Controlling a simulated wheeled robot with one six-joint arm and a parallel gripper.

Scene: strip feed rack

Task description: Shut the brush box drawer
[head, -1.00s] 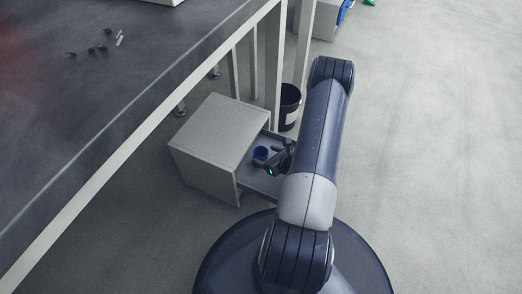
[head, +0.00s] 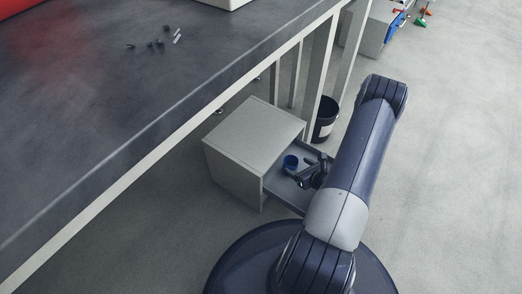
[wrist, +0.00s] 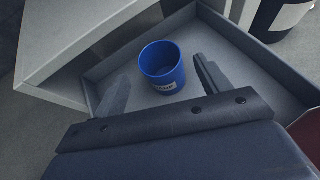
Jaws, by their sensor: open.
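The brush box (head: 248,140) is a grey cabinet on the floor beside the bench. Its drawer (head: 284,188) is pulled out on the right side, and the drawer also fills much of the wrist view (wrist: 240,50). My gripper (wrist: 160,85) is open over the drawer, with one finger on each side of the cup in the picture. I cannot tell whether the fingers touch anything. My arm hides the drawer's outer end in the head view.
A black bin (head: 325,120) with a white label stands behind the drawer. The dark bench (head: 120,90) with small dark parts (head: 160,43) on it runs along the left, its legs close to the box. The floor (head: 450,150) on the right is clear.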

